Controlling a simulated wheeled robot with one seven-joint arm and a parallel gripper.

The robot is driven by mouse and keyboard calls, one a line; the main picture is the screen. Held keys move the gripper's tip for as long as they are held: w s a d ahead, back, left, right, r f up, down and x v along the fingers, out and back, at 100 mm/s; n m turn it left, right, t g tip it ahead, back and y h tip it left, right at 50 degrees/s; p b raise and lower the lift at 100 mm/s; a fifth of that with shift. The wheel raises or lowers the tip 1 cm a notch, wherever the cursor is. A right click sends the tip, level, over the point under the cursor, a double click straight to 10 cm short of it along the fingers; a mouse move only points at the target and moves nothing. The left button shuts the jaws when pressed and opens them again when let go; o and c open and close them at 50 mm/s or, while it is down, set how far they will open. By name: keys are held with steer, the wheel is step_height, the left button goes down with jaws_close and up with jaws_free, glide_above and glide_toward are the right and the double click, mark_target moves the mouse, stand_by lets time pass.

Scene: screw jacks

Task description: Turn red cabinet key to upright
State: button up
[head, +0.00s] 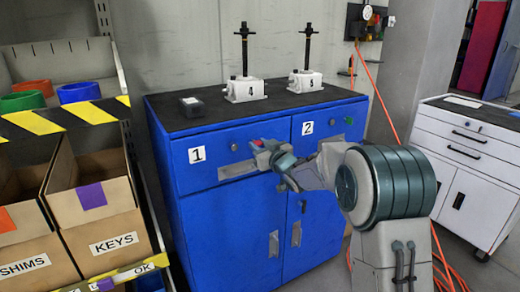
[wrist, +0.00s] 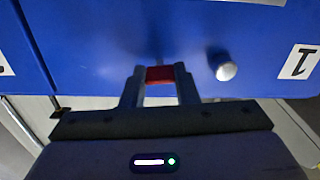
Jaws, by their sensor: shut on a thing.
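The red key (head: 257,144) is at the front of the blue cabinet (head: 222,225), at the upper right part of drawer 1. In the wrist view, the red key (wrist: 160,74) shows as a small red block between the two fingers of my gripper (wrist: 160,80). The gripper (head: 264,148) is shut on it, close to the drawer front. The fingers hide the key's sides, and its shaft is not visible. I cannot tell the key's exact turn angle. A round silver lock (wrist: 226,71) is beside the gripper in the wrist view.
Drawer labels 1 (head: 197,155) and 2 (head: 307,128) mark the cabinet. A green key-like piece (head: 349,121) is on drawer 2. Two screw jacks (head: 245,88) (head: 305,80) stand on top. Bins (head: 95,205) are at left; a white cabinet (head: 465,150) is at right.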

steer(key=shift+o, duration=0.2)
steer(key=n+b, duration=0.2)
steer(key=b, duration=0.1)
steer(key=n+b, duration=0.1)
steer(key=n, duration=0.1)
steer(key=shift+f, duration=0.25)
steer(key=n+b, duration=0.4)
steer(key=shift+n, duration=0.4)
steer(key=n+b, duration=0.4)
steer(key=n, duration=0.1)
steer(key=shift+r, duration=0.1)
steer(key=shift+c, duration=0.2)
steer(key=shift+o, duration=0.2)
steer(key=shift+r+n+b, duration=0.1)
steer(key=shift+n+b, duration=0.75)
steer(key=shift+n, duration=0.65)
steer(key=o, duration=1)
steer(key=shift+c, duration=0.2)
